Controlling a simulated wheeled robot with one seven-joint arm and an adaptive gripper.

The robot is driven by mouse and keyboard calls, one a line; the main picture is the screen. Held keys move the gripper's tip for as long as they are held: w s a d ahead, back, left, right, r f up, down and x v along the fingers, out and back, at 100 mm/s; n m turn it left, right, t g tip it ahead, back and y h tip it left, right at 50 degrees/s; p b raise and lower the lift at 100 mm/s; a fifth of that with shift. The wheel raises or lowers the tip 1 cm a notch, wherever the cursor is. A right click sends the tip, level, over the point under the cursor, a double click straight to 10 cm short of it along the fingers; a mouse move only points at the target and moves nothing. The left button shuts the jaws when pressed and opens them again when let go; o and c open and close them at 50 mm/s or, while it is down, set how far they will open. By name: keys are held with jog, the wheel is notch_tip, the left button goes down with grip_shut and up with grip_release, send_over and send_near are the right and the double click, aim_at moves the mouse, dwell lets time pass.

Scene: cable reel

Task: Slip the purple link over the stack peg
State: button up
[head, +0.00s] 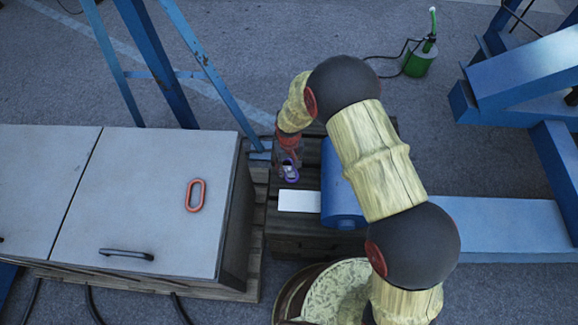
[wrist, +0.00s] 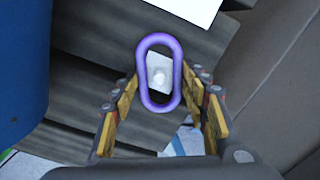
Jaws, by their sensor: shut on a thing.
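The purple link (wrist: 178,72) is an oval ring held by my gripper (wrist: 163,92), with a finger on each side of it in the wrist view. In the head view the purple link (head: 291,179) shows below my gripper (head: 288,157), over the wooden pallet stack. Through the link's opening, the wrist view shows a small pale plate with a round light tip, seemingly the stack peg (wrist: 159,78). The tip lies inside the link's outline. I cannot tell whether the link is above the peg or around it. The peg is not clear in the head view.
An orange link (head: 195,195) lies on the grey cabinet (head: 150,215) at left. Blue frame legs (head: 160,60) stand behind.

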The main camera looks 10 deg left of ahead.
jog(key=shift+f, duration=0.35)
dwell(0.4)
jog(key=o, duration=1.6)
jog(key=shift+o, duration=0.2)
notch_tip(320, 180, up, 12)
jog(key=s+d+g, duration=0.1)
jog(key=s+d, duration=0.2)
jog(key=s, duration=0.2)
jog(key=s+d+r+m+t, duration=0.2)
jog(key=s+d+r, duration=0.4)
jog(key=r, duration=0.6)
jog(key=s+d+r+m+t, duration=0.1)
jog(key=s+d+r+t, duration=0.1)
jog(key=s+d+r, duration=0.3)
jog(key=s+d+r+m+t, duration=0.2)
jog(key=s+d+r, duration=0.4)
jog(key=d+r, duration=0.5)
notch_tip(320, 180, up, 8)
jog(key=shift+s+r+m+t+p, duration=0.1)
jog(key=shift+s+m+t+p, duration=0.2)
jog(key=shift+p, duration=0.15)
